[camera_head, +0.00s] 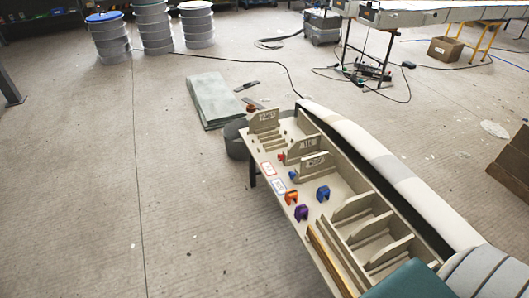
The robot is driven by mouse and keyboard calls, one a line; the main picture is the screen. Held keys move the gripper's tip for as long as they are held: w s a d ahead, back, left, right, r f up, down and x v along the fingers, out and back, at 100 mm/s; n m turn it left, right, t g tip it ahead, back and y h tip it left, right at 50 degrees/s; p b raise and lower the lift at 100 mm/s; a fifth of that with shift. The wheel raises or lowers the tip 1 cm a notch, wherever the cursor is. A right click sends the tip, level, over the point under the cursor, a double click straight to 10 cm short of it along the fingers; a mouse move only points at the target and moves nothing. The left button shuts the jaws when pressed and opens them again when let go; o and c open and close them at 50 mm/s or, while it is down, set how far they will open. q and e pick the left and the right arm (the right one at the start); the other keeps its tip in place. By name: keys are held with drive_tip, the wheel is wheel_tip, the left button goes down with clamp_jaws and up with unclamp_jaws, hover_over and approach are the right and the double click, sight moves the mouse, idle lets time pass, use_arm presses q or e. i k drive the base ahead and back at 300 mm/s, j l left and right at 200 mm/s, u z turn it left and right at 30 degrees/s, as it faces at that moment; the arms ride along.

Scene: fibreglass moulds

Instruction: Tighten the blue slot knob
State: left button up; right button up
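A workbench (262,172) with labelled upright slot plates stands right of the middle. A small blue knob (292,175) sits at the bench's left side, by the nearest labelled plate (316,166). A small red knob (281,157) sits farther back by another plate (303,148). A larger blue piece (323,193) stands on the bench top to the right of the small blue knob. Whether the small blue knob is loose or tight is too small to tell. Neither of my grippers is in view.
An orange piece (291,197) and a purple piece (301,212) stand near the bench's left edge. The floor (130,200) to the left is clear.

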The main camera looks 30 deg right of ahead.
sight(292, 174)
drive_tip(key=i, duration=0.85)
drive_tip(key=i+l, duration=0.15)
drive_tip(key=i, duration=1.55)
drive_tip(key=i+j, duration=0.15)
drive_tip(key=i, duration=0.35)
drive_tip(key=i+j, duration=0.15)
drive_tip(key=i, duration=0.3)
drive_tip(key=i+j, duration=0.15)
drive_tip(key=i, duration=0.35)
drive_tip(key=i+j+u, duration=0.1)
drive_tip(key=i, duration=0.35)
